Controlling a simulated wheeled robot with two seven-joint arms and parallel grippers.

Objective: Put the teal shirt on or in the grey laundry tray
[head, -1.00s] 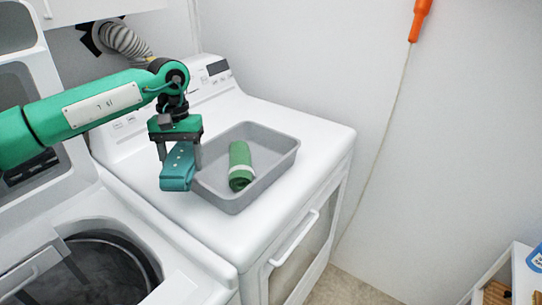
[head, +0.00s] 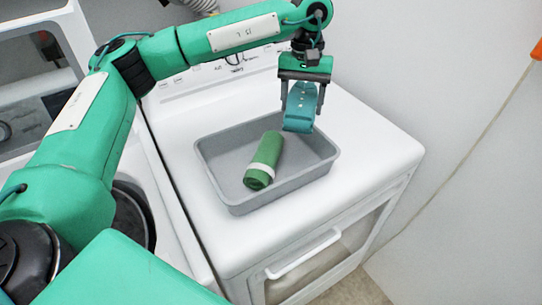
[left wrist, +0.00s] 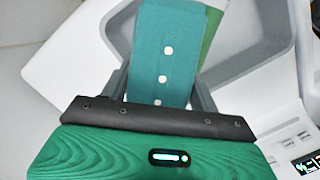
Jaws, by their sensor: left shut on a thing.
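The teal shirt (head: 299,110) is a folded teal bundle with pale buttons, hanging from my left gripper (head: 301,100). The gripper is shut on it; both dark fingers flank the shirt, which also shows in the left wrist view (left wrist: 163,55). The grey laundry tray (head: 243,201) sits on top of the white dryer. In the head view the shirt appears over the tray's back right rim, its lower end overlapping that rim; its exact height above the rim cannot be told. My right gripper is not in view.
A green rolled cloth with a pale band (head: 263,162) lies in the middle of the tray. The white dryer top (head: 365,140) is clear right of the tray. An open washer stands to the left, partly hidden by my arm. A wall closes the right side.

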